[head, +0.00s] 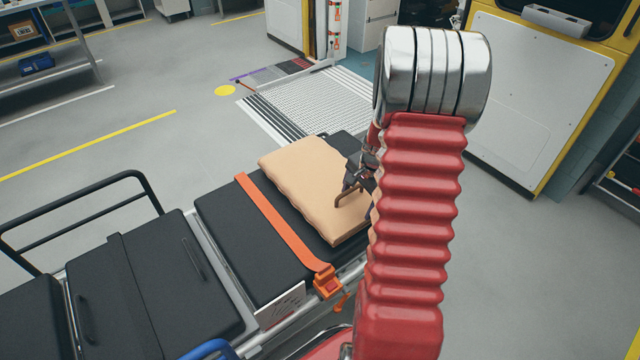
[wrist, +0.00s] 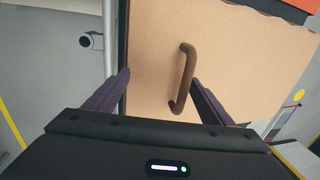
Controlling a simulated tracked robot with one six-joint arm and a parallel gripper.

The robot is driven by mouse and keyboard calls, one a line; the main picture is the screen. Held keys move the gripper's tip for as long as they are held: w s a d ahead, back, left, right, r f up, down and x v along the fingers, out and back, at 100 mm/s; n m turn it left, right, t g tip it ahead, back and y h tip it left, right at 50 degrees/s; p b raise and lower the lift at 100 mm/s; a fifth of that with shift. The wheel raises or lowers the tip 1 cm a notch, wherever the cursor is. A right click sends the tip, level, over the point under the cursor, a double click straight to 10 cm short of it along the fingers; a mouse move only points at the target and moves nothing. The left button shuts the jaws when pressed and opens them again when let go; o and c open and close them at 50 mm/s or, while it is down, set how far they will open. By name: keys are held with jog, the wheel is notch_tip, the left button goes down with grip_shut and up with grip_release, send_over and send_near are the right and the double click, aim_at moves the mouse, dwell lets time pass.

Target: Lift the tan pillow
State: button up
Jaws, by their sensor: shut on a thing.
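The tan pillow (head: 311,178) is at the far end of the black stretcher mattress (head: 228,235), with a brown loop handle (head: 347,196) on its upper face. I cannot tell whether there is a gap under it. My gripper (head: 357,181) is at the pillow's right side, by the handle, partly hidden behind my red arm. In the wrist view, the pillow (wrist: 235,55) fills the upper middle, and the brown handle (wrist: 183,80) stands between the two dark fingers of my gripper (wrist: 160,76). The gripper is shut on the pillow; the exact contact is unclear.
An orange strap (head: 277,222) with a buckle crosses the mattress near the pillow. A black side rail (head: 85,215) stands at the stretcher's left. A ramp (head: 310,103) lies beyond the pillow, and a white and yellow vehicle door (head: 535,95) is at right.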

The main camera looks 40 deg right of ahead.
jog(key=shift+s+a+f, duration=0.15)
jog(key=shift+s, duration=0.05)
jog(key=c, duration=0.5)
jog(key=shift+c, duration=0.5)
jog(key=r, duration=1)
jog(key=shift+w+r, duration=0.15)
jog(key=shift+w, duration=0.05)
